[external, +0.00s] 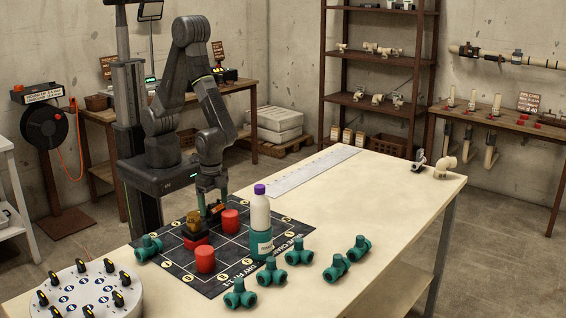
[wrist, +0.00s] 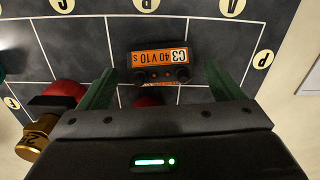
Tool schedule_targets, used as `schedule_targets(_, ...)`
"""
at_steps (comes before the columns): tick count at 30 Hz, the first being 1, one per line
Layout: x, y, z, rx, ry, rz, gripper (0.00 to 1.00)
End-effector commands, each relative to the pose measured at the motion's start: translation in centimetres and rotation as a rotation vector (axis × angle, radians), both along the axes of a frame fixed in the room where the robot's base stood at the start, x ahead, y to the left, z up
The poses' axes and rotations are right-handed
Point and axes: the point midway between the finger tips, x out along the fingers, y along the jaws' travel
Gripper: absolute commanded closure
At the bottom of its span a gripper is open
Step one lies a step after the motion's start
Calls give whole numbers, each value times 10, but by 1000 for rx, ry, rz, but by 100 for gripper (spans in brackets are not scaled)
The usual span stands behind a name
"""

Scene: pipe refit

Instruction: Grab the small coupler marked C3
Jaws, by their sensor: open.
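The small coupler marked C3 (wrist: 158,57) is a dark block with an orange face that reads "C3 40 V10 S". It lies on the dark gridded mat (wrist: 212,45). In the external view the coupler (external: 216,210) shows as a small orange and black piece under my gripper (external: 212,200). My gripper is open and points down. In the wrist view its two green fingers (wrist: 160,71) stand left and right of the coupler, with a gap on each side. Nothing is held. I cannot tell exactly how far the fingertips are above the mat.
Close by are two red cylinders (external: 231,220) (external: 205,260) and a brass piece on a red base (external: 194,228). A white and teal bottle (external: 260,225) stands to the right. Several teal pipe fittings (external: 299,252) lie around the mat. The table's far part is mostly clear.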

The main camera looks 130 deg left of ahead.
Motion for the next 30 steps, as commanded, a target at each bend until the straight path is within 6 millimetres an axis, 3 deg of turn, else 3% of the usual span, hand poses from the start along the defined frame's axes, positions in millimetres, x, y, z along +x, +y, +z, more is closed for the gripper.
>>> schedule_targets(7, -1, 1, -24, 0, 1, 0, 13)
schedule_targets(16, -1, 1, -27, 0, 0, -1, 13)
schedule_targets(23, -1, 1, -27, 0, 0, -1, 58)
schedule_targets(30, -1, 1, -27, 0, -1, -1, 60)
